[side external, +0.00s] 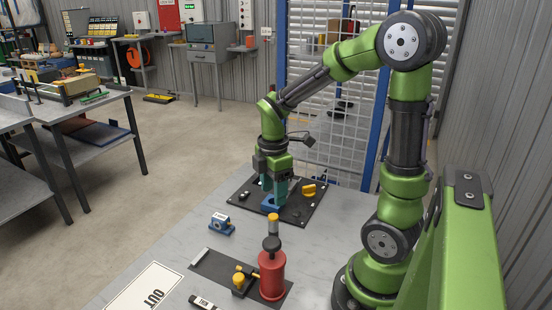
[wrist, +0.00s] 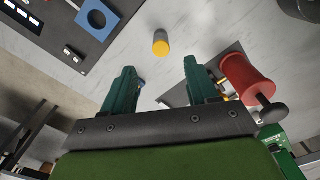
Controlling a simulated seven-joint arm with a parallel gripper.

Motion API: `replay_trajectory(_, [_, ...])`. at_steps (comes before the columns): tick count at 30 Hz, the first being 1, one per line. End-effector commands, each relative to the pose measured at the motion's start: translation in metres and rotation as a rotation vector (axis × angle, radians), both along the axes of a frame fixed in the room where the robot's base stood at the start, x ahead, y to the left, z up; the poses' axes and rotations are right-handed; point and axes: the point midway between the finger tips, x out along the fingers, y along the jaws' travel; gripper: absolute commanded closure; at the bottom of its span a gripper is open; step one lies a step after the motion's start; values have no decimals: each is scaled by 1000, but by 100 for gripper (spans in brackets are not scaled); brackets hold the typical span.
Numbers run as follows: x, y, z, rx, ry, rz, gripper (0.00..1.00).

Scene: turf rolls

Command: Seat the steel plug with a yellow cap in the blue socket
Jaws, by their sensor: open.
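The steel plug with a yellow cap (side external: 273,219) stands upright on the grey table, between the dark board and the red cylinder. In the wrist view the plug (wrist: 161,41) shows beyond and between my spread fingers, touching neither. The blue socket (side external: 268,207) sits on the dark board, partly hidden by my fingers in the side view. In the wrist view the socket (wrist: 84,12) is at the top left, and its round hole looks empty. My gripper (side external: 274,191) is open and empty, pointing down near the socket in the side view; its fingers (wrist: 157,70) show teal in the wrist view.
A red cylinder with a black knob (side external: 272,273) stands just in front of the plug. A yellow-knobbed fitting (side external: 239,281) is beside it. A small blue block (side external: 221,224) lies to the left. The dark board (side external: 305,212) carries a yellow piece (side external: 309,190). An OUT sign (side external: 145,290) lies at front left.

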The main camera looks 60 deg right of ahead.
Motion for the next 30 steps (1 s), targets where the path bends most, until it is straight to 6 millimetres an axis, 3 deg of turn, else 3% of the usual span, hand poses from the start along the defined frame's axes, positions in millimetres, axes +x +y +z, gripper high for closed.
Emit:
replay_trajectory(6, [0, 0, -41, 1, 3, -1, 42])
replay_trajectory(14, [-1, 1, -60, 2, 2, -2, 42])
replay_trajectory(21, [-1, 3, -96, 1, 4, -2, 42])
replay_trajectory(30, [0, 2, -104, 0, -2, -1, 42])
